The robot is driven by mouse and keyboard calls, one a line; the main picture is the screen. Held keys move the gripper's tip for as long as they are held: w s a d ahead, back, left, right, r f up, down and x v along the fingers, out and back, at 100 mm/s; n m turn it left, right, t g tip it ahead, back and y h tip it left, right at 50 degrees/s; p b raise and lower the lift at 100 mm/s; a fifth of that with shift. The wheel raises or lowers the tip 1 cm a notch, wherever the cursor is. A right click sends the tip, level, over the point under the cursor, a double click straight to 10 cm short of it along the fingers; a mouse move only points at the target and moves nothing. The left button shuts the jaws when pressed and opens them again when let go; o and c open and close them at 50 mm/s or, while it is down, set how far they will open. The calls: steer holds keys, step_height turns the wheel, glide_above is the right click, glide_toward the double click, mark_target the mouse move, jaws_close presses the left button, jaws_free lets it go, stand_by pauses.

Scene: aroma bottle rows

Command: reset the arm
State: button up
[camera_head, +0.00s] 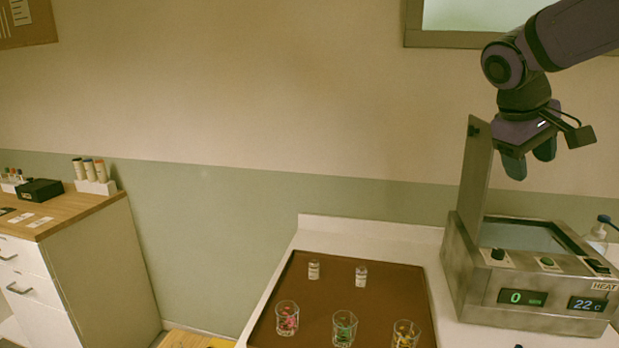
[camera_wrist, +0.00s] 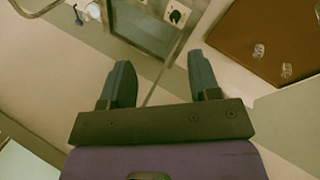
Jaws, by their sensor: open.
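My gripper (camera_head: 529,162) hangs from my arm at the upper right of the head view, above the metal heating device (camera_head: 528,270). Its two fingers are apart with nothing between them. In the wrist view the open gripper (camera_wrist: 163,82) shows dark fingers, with part of the heating device (camera_wrist: 140,22) beyond them. The device's upright panel (camera_head: 474,175) stands just left of my gripper in the head view.
A brown mat (camera_head: 330,290) on the white counter (camera_head: 330,226) holds two small bottles (camera_head: 361,276) and three glasses with coloured contents (camera_head: 344,328). A pump bottle (camera_head: 597,238) stands behind the device at right. A wooden-topped cabinet (camera_head: 95,255) is at left.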

steer(key=s+a+f+m+t+y, duration=0.1)
steer(key=s+a+f+t+y, duration=0.1)
steer(key=s, duration=0.7)
steer(key=s+a+f+m+t+y, duration=0.1)
steer(key=s+a, duration=0.4)
steer(key=s, duration=0.5)
steer(key=shift+s+f+m+t+y, duration=0.3)
steer(key=shift+f+m+t+y, duration=0.1)
steer(key=shift+f+y, duration=0.6)
steer(key=shift+d+r, duration=0.1)
steer(key=shift+r, duration=0.05)
